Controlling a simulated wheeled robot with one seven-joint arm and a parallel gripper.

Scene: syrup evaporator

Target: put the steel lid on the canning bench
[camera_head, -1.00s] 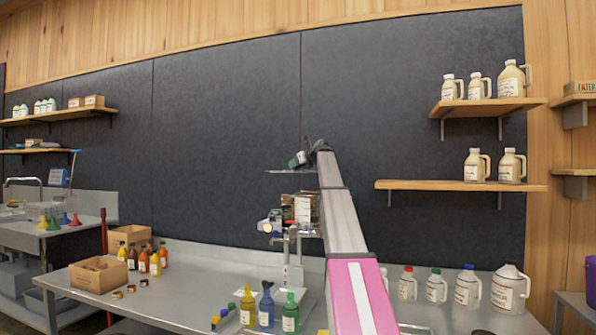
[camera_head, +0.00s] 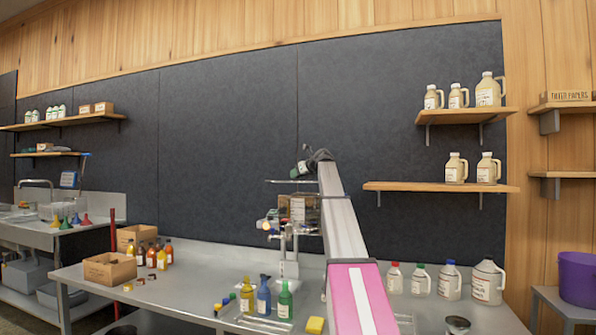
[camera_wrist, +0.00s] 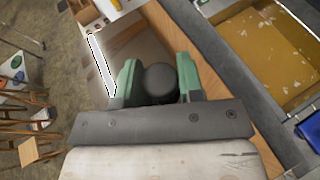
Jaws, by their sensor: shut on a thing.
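My gripper (camera_head: 302,170) is raised at the end of my outstretched arm. In the wrist view, its green fingers (camera_wrist: 158,85) are shut on a dark round knob (camera_wrist: 160,80). The knob appears to belong to the steel lid, a flat, reflective plate (camera_wrist: 125,50) with a bright left edge. In the head view, the lid (camera_head: 285,181) seems to show nearly edge-on as a thin grey strip below the fingers. The long steel bench (camera_head: 205,290), apparently the canning bench, stands below and ahead; my arm hides part of it.
Bottles (camera_head: 264,298), a cardboard box (camera_head: 110,268) and jugs (camera_head: 488,282) stand on the bench. A metal stand (camera_head: 290,245) rises near its middle. Bare steel shows left of the bottles. The wrist view shows an amber-filled pan (camera_wrist: 265,45) and stools (camera_wrist: 30,152).

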